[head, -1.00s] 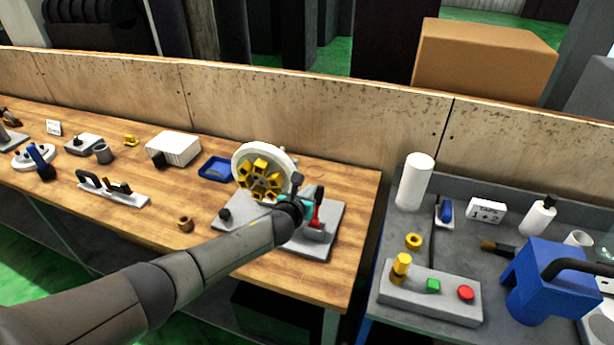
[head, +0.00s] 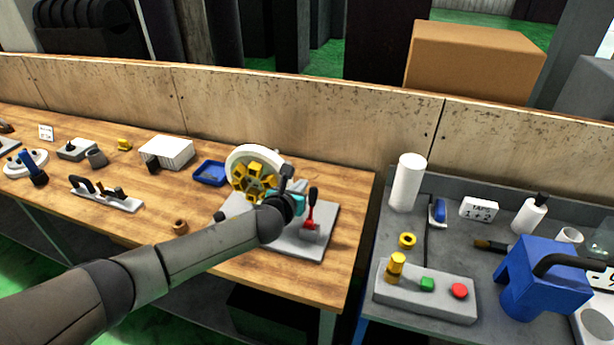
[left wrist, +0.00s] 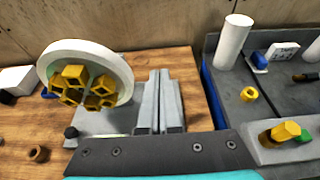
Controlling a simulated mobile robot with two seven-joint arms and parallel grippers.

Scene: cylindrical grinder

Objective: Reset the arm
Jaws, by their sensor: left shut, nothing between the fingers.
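My left arm comes in from the left in the head view, and my left gripper (head: 288,182) is over the grey fixture plate (head: 318,240). The gripper's fingers (left wrist: 160,88) are together and empty in the left wrist view. On the fixture, a white wheel (head: 238,161) with yellow blocks stands just left of the gripper. It also shows at the left of the wrist view (left wrist: 118,65). A red lever (head: 309,216) with a dark handle stands just right of the gripper, apart from it in the picture. My arm hides part of the plate. My right gripper is not seen.
On the wooden bench (head: 215,262) stand a blue tray (head: 210,174), a white box (head: 167,152) and a brown ring (head: 180,226). On the right cart are a button box (head: 425,295), a white cylinder (head: 407,182) and a blue block (head: 540,280). A low wall runs behind.

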